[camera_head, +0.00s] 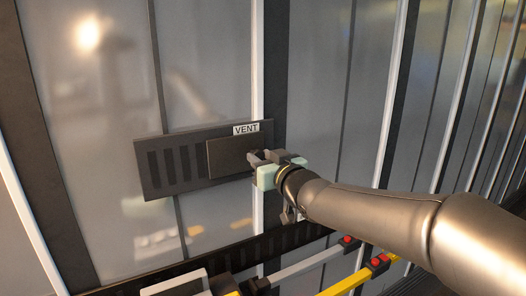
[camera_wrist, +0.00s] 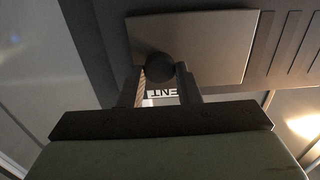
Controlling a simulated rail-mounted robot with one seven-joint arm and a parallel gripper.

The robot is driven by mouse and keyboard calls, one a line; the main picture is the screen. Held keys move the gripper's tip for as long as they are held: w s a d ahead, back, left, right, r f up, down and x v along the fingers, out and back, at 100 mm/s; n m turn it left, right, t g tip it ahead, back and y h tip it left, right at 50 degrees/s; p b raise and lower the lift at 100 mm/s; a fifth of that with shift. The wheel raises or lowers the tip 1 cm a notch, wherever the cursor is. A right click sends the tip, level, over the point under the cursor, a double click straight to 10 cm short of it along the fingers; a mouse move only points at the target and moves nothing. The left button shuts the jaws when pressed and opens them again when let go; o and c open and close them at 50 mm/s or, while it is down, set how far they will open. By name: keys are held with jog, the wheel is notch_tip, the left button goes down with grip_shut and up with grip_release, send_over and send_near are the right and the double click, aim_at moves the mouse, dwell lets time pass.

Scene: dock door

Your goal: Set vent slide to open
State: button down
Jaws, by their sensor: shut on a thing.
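The vent slide is a dark flat plate (camera_head: 228,157) on a dark slotted vent panel (camera_head: 143,160) with a white VENT label (camera_head: 246,129) above it. The plate covers the panel's right part, and several slots show uncovered to its left. My gripper (camera_head: 258,157) is at the plate's right end. In the wrist view the plate (camera_wrist: 205,40) lies beyond the fingers, and a round dark knob (camera_wrist: 159,66) sits between the fingertips. My gripper (camera_wrist: 160,78) is shut on this knob. The label (camera_wrist: 165,93) shows partly between the fingers, upside down.
Below the panel, a grey bar (camera_head: 305,263) and a yellow bar (camera_head: 345,284), each with a red end piece, stick out under my arm. A dark slotted strip (camera_head: 240,250) runs along the wall behind them. The wall left of the panel is flat.

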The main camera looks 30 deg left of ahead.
jog(key=shift+w+d, duration=0.15)
jog(key=shift+w, duration=0.05)
jog(key=c, duration=1.1)
grip_release()
jog(key=shift+w+d, duration=0.1)
jog(key=shift+o, duration=0.2)
jog(key=b+v, duration=0.1)
jog(key=v, duration=1.6)
jog(key=shift+s, duration=0.25)
jog(key=shift+d, duration=0.1)
